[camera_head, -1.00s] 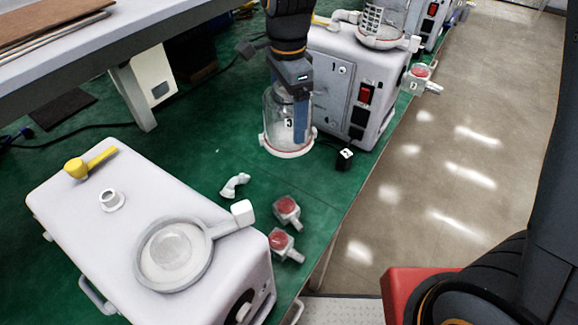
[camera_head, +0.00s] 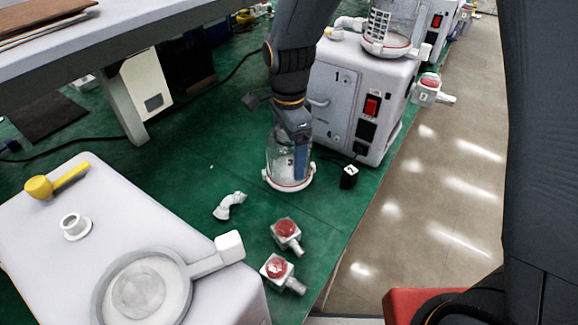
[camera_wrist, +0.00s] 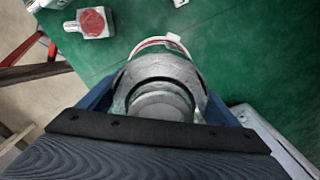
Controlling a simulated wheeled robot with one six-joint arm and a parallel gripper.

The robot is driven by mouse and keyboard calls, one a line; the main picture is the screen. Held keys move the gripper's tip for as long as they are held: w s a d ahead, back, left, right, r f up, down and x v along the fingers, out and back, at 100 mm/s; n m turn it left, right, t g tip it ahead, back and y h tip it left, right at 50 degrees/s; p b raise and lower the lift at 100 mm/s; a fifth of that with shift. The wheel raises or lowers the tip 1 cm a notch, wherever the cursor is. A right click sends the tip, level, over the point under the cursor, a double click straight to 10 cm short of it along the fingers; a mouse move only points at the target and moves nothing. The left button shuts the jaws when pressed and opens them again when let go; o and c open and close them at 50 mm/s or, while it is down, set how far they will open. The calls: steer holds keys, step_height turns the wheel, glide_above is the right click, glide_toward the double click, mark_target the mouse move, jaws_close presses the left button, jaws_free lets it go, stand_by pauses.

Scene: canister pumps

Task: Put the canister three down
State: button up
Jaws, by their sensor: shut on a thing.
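The canister three (camera_head: 274,160) is a clear cylinder with a white, red-lined base ring and a dark "3" mark. It is upright at the green table top, between the two pump boxes. I cannot tell for sure whether its base touches the table. My gripper (camera_head: 293,140) comes down from above and is shut on the canister. In the wrist view the canister's round grey top (camera_wrist: 160,95) sits between the two blue fingers, and its far base rim shows beyond. My gripper hides part of the canister in the head view.
A pump box (camera_head: 355,100) with a red switch stands behind, carrying another canister (camera_head: 390,30). A white pump (camera_head: 70,230) with an empty round holder (camera_head: 140,290) is at front left.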

steer(key=shift+f+p, duration=0.35)
steer(key=shift+f, duration=1.85)
steer(key=shift+f, duration=0.1)
steer(key=o, duration=1.4)
steer(key=shift+o, duration=0.2)
step_height(320, 180, up, 12)
steer(key=shift+r+b, duration=0.15)
steer(key=shift+b, duration=0.95)
